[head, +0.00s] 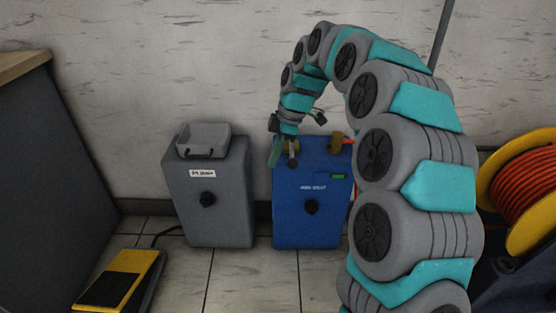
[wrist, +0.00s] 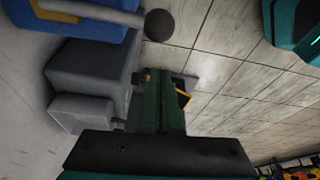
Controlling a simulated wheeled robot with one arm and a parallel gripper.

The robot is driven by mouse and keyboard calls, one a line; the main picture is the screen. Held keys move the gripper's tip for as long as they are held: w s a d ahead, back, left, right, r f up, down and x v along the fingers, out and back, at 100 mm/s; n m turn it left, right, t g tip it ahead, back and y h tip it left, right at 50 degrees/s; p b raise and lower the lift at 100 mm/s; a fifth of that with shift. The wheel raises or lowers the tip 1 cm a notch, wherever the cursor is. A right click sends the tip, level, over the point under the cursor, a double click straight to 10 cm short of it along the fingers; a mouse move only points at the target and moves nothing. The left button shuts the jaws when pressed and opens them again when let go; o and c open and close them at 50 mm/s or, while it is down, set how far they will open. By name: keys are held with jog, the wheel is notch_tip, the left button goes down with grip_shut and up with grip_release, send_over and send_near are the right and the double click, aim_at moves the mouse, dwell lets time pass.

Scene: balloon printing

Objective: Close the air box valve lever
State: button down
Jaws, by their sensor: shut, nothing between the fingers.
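The blue air box (head: 313,225) stands on the floor against the wall, with a black knob and a small label on its front. Its valve lever (head: 293,160) shows as a short grey rod with a dark ball end near the box's top left. The lever (wrist: 100,13) also crosses the upper left of the wrist view, where its ball end (wrist: 158,25) is clear. My gripper (head: 274,162) is beside the lever, slightly to its left, apart from the ball in the wrist view. Its green fingers (wrist: 164,75) are shut and empty.
A grey box (head: 210,215) with a tray on top stands left of the blue box. A yellow-edged floor device (head: 120,280) lies at lower left. An orange hose reel (head: 525,190) is at right. Tiled floor in front of the boxes is mostly clear.

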jog(key=v, duration=0.8)
jog(key=shift+p, duration=0.4)
jog(key=s+d+r+m+h+p, duration=0.1)
jog(key=s+m+p, duration=0.15)
jog(key=s, duration=0.35)
jog(key=s+d+r+m+p, duration=0.1)
jog(key=s+d+r+m, duration=0.15)
jog(key=s, duration=0.35)
jog(key=s+d+r+m+h+p, duration=0.1)
jog(key=s+m+p, duration=0.15)
jog(key=s, duration=0.45)
jog(key=s+d+f+m+p, duration=0.1)
jog(key=s+d+m, duration=0.1)
jog(key=s, duration=0.5)
jog(key=s+d+f+m+g+h+p, duration=0.1)
jog(key=s+d+m, duration=0.2)
jog(key=s+m, duration=0.2)
jog(key=s+d+f+m+p, duration=0.1)
jog(key=s+m, duration=0.3)
jog(key=s, duration=0.5)
jog(key=shift+s+d+f+h+p, duration=0.3)
jog(key=shift+s+d+f+p, duration=0.1)
jog(key=shift+d+f, duration=0.25)
